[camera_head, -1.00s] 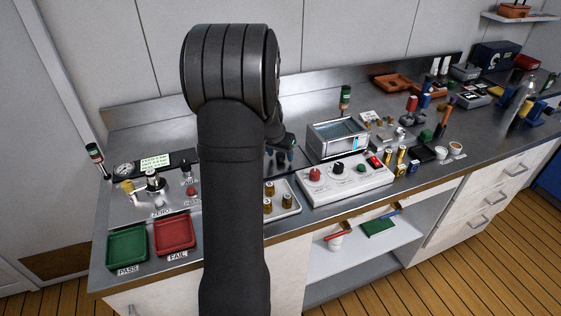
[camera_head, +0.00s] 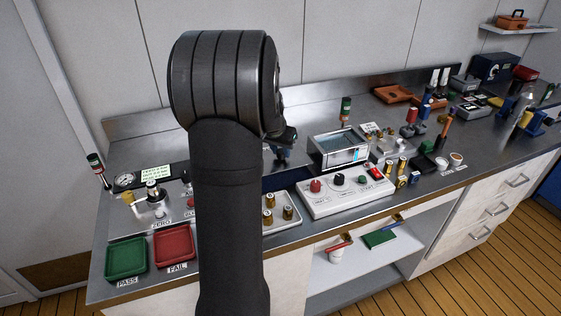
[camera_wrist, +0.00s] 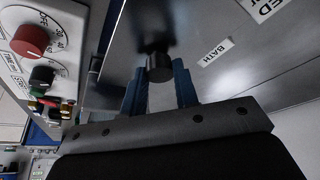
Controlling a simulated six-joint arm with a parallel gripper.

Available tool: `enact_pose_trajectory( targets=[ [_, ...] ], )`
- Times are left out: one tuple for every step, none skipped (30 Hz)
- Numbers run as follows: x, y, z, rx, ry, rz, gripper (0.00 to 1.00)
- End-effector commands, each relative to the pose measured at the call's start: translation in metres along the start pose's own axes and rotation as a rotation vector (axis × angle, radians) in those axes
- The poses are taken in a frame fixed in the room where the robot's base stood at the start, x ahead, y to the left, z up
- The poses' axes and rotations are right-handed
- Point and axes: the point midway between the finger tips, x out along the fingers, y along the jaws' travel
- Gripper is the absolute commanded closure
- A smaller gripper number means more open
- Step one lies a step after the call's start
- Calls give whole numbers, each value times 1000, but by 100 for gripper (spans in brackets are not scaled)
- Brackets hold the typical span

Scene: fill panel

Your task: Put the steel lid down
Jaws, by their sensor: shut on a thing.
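My gripper (camera_wrist: 159,88) is shut on the black knob of the steel lid (camera_wrist: 158,67) in the wrist view. One blue finger stands on each side of the knob. A grey steel surface lies beyond the knob, but I cannot tell where the lid's plate ends and the bench begins. A BATH label (camera_wrist: 216,53) shows to the right of the knob. The lid cannot be made out there.
The control box (camera_head: 344,191) with red and black knobs stands right of my gripper. A tray with brass cylinders (camera_head: 269,221) lies in front. Green (camera_head: 126,260) and red (camera_head: 174,246) trays are at the left. Bare bench shows behind my gripper.

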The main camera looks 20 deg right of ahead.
Motion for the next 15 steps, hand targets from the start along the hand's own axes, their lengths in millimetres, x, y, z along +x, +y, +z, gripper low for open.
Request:
enact_pose_trajectory(
  targets=[
    [-10, 0, -5, 0, 4, -1, 100],
    [-15, 0, -7, 0, 4, -1, 100],
    [-21, 0, -9, -1, 3, -1, 100],
    [-25, 0, -11, 0, 3, -1, 100],
    [-29, 1, -13, 0, 3, -1, 100],
    [-33, 3, -16, 2, 2, 0, 100],
    [-36, 5, -19, 4, 2, 1, 100],
    [-38, 9, -22, 5, 2, 2, 100],
    [-41, 15, -28, 7, 0, 4, 100],
    [-44, 21, -33, 10, -1, 5, 100],
    [-46, 29, -39, 12, -1, 7, 100],
    [-50, 40, -47, 15, -3, 9, 100],
    [-53, 51, -54, 19, -3, 10, 100],
    [-56, 62, -61, 21, -5, 12, 100],
    [-61, 78, -71, 24, -5, 13, 100]
  ],
)
